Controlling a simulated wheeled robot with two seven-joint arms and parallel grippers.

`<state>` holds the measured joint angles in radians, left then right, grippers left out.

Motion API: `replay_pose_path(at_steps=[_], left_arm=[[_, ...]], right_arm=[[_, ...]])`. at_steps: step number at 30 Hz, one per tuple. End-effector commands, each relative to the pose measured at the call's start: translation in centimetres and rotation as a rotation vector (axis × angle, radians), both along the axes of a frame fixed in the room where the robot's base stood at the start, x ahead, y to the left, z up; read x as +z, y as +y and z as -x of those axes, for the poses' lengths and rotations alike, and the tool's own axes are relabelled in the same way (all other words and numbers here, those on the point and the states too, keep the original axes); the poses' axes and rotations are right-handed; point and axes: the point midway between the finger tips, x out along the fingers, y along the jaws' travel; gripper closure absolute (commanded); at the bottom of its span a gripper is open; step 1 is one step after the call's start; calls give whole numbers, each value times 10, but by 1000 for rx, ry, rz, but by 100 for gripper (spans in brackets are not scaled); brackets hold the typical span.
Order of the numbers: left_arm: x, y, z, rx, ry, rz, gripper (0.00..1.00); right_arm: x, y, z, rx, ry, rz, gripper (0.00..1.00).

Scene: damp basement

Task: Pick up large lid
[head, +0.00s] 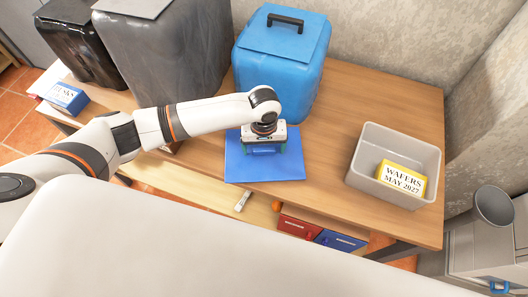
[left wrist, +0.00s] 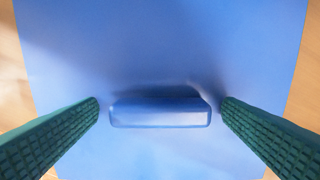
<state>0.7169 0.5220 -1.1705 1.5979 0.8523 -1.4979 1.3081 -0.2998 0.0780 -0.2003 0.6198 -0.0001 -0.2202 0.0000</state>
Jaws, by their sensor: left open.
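A flat, square blue lid (head: 285,170) lies on the wooden table in front of a blue container. It also fills most of the left wrist view (left wrist: 160,55), where a raised blue handle (left wrist: 160,112) shows at its middle. My left gripper (head: 264,150) points down over the lid. Its two green fingers (left wrist: 160,107) are open, one on each side of the handle, with a small gap at each side. In the head view the gripper hides the handle. My right gripper is not in view.
The blue container (head: 275,75) with a black handle on top stands close behind the lid. Large grey (head: 165,60) and black (head: 80,45) containers stand at left. A grey bin (head: 365,180) holding a yellow wafers box (head: 401,178) stands at right. Red and blue boxes sit below the tabletop.

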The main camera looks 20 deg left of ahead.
Motion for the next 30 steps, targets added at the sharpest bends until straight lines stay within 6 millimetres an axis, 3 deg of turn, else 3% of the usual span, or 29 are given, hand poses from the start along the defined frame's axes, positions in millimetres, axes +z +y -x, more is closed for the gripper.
replay_pose_path(at_steps=[3, 12, 23, 30], left_arm=[[0, 0, 0, 0, 0, 0, 14], [1, 0, 0, 0, 0, 0, 61], [7, 0, -1, 1, 0, 0, 61], [38, 0, -1, 1, -3, 2, 61]], right_arm=[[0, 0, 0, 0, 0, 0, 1], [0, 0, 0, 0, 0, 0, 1], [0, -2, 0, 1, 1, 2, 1], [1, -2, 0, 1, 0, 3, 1]])
